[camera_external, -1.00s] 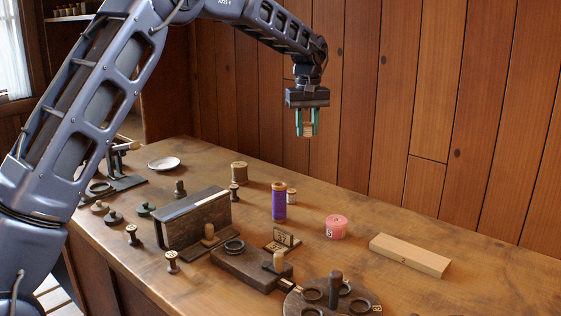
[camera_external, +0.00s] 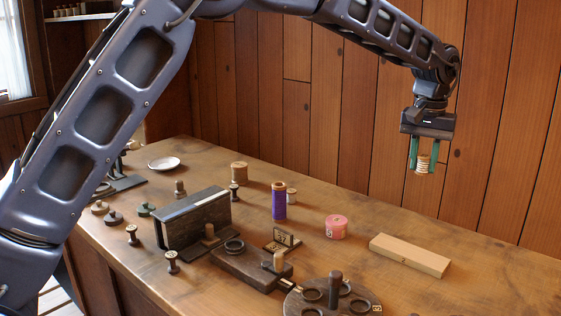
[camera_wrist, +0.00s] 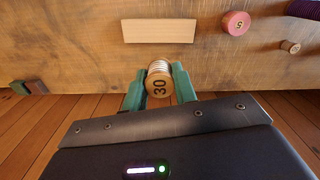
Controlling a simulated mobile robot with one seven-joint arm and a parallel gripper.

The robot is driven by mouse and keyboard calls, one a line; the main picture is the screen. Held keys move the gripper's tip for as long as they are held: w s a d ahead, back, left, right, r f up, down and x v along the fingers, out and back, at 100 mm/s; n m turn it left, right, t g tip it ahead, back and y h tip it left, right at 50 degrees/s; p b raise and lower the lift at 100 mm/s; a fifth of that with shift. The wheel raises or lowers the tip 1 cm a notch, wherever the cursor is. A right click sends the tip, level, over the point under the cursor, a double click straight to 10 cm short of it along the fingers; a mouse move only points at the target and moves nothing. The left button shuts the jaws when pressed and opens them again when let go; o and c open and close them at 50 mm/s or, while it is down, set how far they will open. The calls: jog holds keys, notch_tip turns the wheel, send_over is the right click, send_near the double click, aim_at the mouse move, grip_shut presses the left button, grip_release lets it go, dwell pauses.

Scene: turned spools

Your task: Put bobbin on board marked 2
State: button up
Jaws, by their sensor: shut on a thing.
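My gripper (camera_external: 424,158) has green fingers and is shut on a small bobbin (camera_external: 423,164) with pale winding and wooden ends. It holds the bobbin in the air, high above the right part of the table. In the wrist view the bobbin (camera_wrist: 159,84) sits between the fingers, and its end reads 30. A pale flat wooden board (camera_external: 409,255) lies on the table at the right, below my gripper and apart from it. It also shows in the wrist view (camera_wrist: 160,31). A small dark mark is on its front side, too small to read.
A pink spool (camera_external: 336,227) and a purple spool (camera_external: 279,201) stand left of the pale board. A round dark holder (camera_external: 345,297) with a post is at the front. A dark block with a peg (camera_external: 240,265) and a dark box (camera_external: 193,222) are farther left. The board's top is bare.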

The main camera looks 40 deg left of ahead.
aim_at(410, 250)
jog(key=f, duration=2)
jog(key=shift+s+d, duration=0.1)
jog(key=shift+d, duration=0.1)
jog(key=o, duration=0.9)
jog(key=shift+f, duration=0.1)
jog(key=shift+o, duration=0.2)
notch_tip(410, 250, up, 12)
jog(key=s+a+r+t, duration=0.1)
jog(key=s+a+r, duration=0.9)
jog(key=r, duration=0.4)
jog(key=s+a+r+m+t, duration=0.1)
jog(key=s+a+r, duration=0.3)
jog(key=s, duration=0.3)
jog(key=s+a+r, duration=0.4)
jog(key=s, duration=0.3)
jog(key=s+a+f+t, duration=0.1)
jog(key=s+a, duration=0.2)
jog(key=s, duration=0.7)
jog(key=s+a+f+m, duration=0.1)
jog(key=s+a, duration=0.2)
jog(key=s, duration=0.7)
jog(key=s+a+f+t, duration=0.1)
jog(key=s+a, duration=0.2)
jog(key=s, duration=0.7)
jog(key=shift+t, duration=0.3)
